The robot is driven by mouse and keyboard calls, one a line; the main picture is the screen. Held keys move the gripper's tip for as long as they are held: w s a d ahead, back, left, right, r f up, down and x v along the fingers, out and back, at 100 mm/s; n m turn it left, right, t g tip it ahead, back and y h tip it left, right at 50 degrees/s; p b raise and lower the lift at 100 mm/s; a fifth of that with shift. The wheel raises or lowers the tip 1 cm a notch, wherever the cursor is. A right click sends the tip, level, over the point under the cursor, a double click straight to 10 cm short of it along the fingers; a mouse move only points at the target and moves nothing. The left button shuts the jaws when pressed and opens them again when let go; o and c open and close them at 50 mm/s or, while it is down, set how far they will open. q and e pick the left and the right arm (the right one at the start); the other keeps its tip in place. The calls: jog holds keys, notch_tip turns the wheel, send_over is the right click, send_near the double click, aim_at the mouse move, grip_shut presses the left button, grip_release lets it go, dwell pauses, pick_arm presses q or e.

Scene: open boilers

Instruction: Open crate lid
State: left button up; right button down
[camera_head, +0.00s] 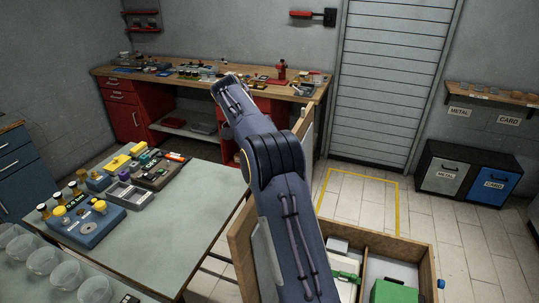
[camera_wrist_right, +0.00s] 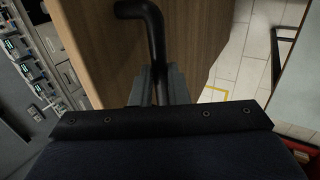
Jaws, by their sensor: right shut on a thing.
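The wooden crate (camera_head: 431,272) stands at the lower right of the head view, open at the top. Its wooden lid (camera_head: 241,262) stands raised, roughly upright, at the crate's left side, partly hidden by my right arm. In the right wrist view the lid's wooden face (camera_wrist_right: 95,35) fills the upper middle, with a bent black handle (camera_wrist_right: 153,25) on it. My right gripper (camera_wrist_right: 160,88) is shut on this handle. In the head view my right arm reaches up past the lid, and its gripper is hidden. My left gripper is not in view.
Inside the crate are a green box (camera_head: 393,292) and a white item (camera_head: 338,245), split by a divider. A grey table (camera_head: 190,215) with devices and clear cups stands left of the lid. A workbench (camera_head: 150,79) lines the back wall. Floor beyond the crate is clear.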

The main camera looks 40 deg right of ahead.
jog(key=shift+a+f, duration=0.1)
jog(key=shift+f, duration=0.4)
jog(key=c, duration=1.4)
grip_release()
jog(key=shift+w+d, duration=0.1)
jog(key=shift+d, duration=0.1)
jog(key=shift+r, duration=0.2)
